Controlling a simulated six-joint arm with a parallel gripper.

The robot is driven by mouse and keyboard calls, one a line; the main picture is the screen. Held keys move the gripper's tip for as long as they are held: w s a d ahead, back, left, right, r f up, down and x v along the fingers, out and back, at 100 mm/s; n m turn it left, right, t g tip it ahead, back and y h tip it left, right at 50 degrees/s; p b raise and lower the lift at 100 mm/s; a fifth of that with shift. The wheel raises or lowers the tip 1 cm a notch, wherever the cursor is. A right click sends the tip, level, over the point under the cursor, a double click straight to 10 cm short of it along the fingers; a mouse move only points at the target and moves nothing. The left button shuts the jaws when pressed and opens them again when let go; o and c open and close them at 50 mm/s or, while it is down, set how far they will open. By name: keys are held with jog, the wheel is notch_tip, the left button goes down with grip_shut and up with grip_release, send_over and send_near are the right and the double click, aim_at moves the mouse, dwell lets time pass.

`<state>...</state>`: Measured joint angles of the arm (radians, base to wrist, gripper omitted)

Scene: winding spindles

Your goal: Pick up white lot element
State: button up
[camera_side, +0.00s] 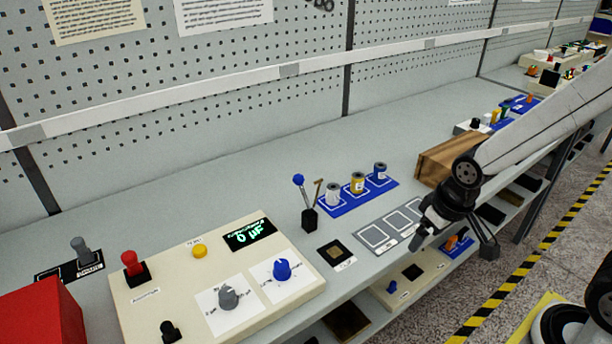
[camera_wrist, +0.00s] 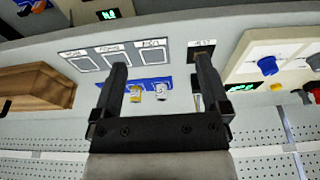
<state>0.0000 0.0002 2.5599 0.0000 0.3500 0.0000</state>
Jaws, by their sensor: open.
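The white lot element (camera_side: 333,193) is a small upright spindle at the left end of the blue tray (camera_side: 345,206). Beside it on the tray stand a yellow element (camera_side: 357,183) and a blue-and-white element (camera_side: 379,172). In the wrist view, the white element (camera_wrist: 160,91) and the yellow element (camera_wrist: 135,92) show between my fingers; the blue-and-white one seems hidden behind the left finger. My gripper (camera_side: 453,238) is open and empty, apart from the elements, to the right of the tray and towards the bench's front edge. It also shows in the wrist view (camera_wrist: 162,72).
A grey plate with three outlined squares (camera_side: 390,233) lies in front of the tray. A black holder with tools (camera_side: 309,217) stands left of the white element. A wooden box (camera_side: 440,160) stands right of the tray. A cream control panel (camera_side: 180,280) fills the left front.

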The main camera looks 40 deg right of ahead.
aim_at(333, 194)
jog(key=w+f+m+y, duration=0.1)
jog(key=w+m+y, duration=0.1)
jog(key=w+m, duration=0.2)
jog(key=w+d+f+m+y, duration=0.1)
jog(key=w+f+m+y, duration=0.1)
jog(key=m, duration=0.5)
jog(key=w+f+m+y, duration=0.2)
jog(key=w+m+y, duration=0.1)
jog(key=w+m, duration=0.3)
jog(key=shift+w+d+f, duration=0.1)
jog(key=shift+w+d, duration=0.05)
jog(key=shift+d, duration=0.15)
jog(key=w+d+m+t, duration=0.1)
jog(key=w+d+m+t+y, duration=0.1)
jog(key=w+m, duration=0.1)
jog(key=w+d+f+m+t+y, duration=0.1)
jog(key=w+m, duration=0.1)
jog(key=shift+w, duration=0.25)
jog(key=w+d+m+t, duration=0.2)
jog(key=w+d+f+m+t, duration=0.1)
jog(key=w+d+m+t, duration=0.1)
jog(key=d+m, duration=0.1)
jog(key=shift+w, duration=0.35)
jog(key=shift+w+d+m+t, duration=0.3)
jog(key=shift+d, duration=0.1)
jog(key=shift+x, duration=3.4)
